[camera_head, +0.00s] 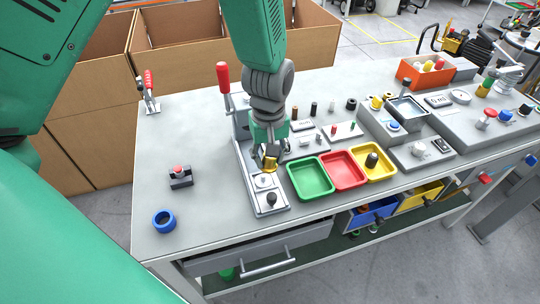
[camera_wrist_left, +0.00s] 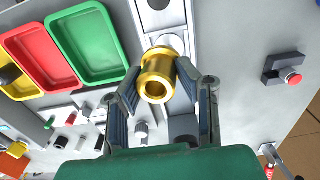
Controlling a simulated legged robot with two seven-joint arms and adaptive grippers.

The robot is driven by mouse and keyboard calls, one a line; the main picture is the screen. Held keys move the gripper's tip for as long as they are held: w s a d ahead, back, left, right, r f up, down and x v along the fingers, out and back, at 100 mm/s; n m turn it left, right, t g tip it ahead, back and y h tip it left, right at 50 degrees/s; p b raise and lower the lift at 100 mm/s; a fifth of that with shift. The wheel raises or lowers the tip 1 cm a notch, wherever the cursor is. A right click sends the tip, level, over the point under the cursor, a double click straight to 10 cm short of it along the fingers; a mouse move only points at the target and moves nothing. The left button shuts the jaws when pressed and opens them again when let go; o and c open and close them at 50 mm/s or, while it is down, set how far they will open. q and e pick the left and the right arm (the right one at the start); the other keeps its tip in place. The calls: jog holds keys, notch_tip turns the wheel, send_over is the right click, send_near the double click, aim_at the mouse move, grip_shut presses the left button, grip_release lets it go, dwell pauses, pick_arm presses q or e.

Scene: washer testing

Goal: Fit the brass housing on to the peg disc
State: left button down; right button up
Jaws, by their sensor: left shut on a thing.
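My left gripper (camera_head: 270,158) is shut on the brass housing (camera_head: 270,165), a short flanged gold cylinder with a bore. In the left wrist view the two fingers (camera_wrist_left: 160,90) grip the housing (camera_wrist_left: 157,76) from both sides, its open end facing the camera. The pale peg disc (camera_head: 264,181) sits on the grey fixture (camera_head: 278,207) just in front of the gripper in the head view. In the wrist view the disc (camera_wrist_left: 171,42) is partly hidden by the housing. I cannot tell whether they touch. My right gripper is not in view.
Green (camera_head: 311,180), red (camera_head: 344,170) and yellow (camera_head: 373,161) trays stand right of the fixture. A red-handled clamp (camera_head: 223,78) rises behind it. A black knob (camera_head: 271,199) is at its front. A button box (camera_head: 180,177) and blue ring (camera_head: 164,221) lie left, with clear bench around.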

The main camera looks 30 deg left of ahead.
aim_at(263, 175)
pick_arm(q)
jog(key=f+b, duration=0.1)
jog(key=a+f+n+b, duration=0.1)
jog(key=f, duration=0.1)
jog(key=shift+s+a+f+n+t+h+b, duration=0.1)
jog(key=shift+a+f+n+t+h+b, duration=0.05)
jog(key=shift+n+t+h+b, duration=0.2)
jog(key=shift+a+f+t+h+b, duration=0.25)
jog(key=shift+a+f+b, duration=0.15)
jog(key=shift+f+b, duration=0.05)
jog(key=shift+d+n+p, duration=0.1)
jog(key=shift+n+p, duration=0.15)
jog(key=shift+p, duration=0.15)
jog(key=shift+f, duration=0.15)
dwell(0.5)
jog(key=shift+f+b, duration=0.65)
jog(key=shift+f, duration=0.4)
jog(key=c, duration=1.1)
grip_release()
